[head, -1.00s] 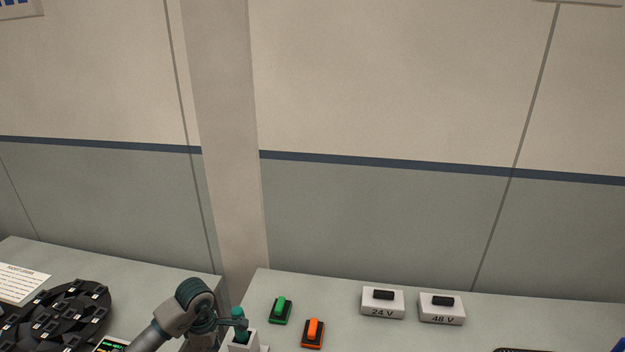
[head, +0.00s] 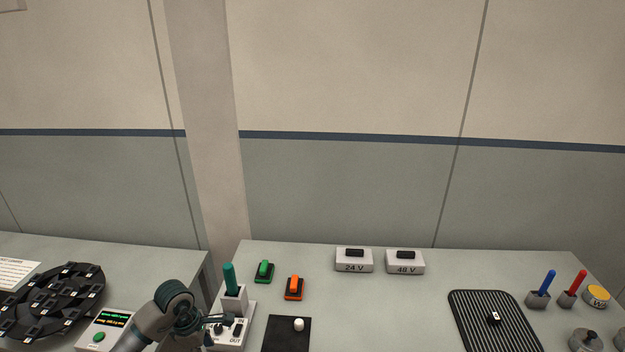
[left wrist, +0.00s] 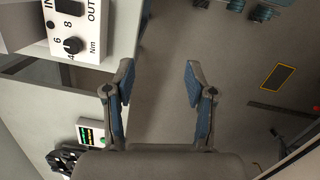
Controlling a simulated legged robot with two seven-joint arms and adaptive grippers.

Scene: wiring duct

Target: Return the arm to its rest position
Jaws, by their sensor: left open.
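My left arm comes in at the lower left of the head view, and its wrist end stands in front of the gap between the two tables. The left gripper (left wrist: 158,82) shows in the left wrist view with its two fingers apart and nothing between them, above the floor. A white control box (head: 232,330) marked IN and OUT, with a green-handled tool upright in its holder, is just right of the arm in the head view. The box's dial side (left wrist: 78,35) is at the upper left of the left wrist view. My right gripper is not in view.
A black round rack (head: 52,300) and a white display box (head: 104,332) are on the left table. Green (head: 263,271) and orange (head: 294,287) switches, 24 V (head: 354,266) and 48 V (head: 405,268) blocks and a ribbed black mat (head: 480,310) are on the right table.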

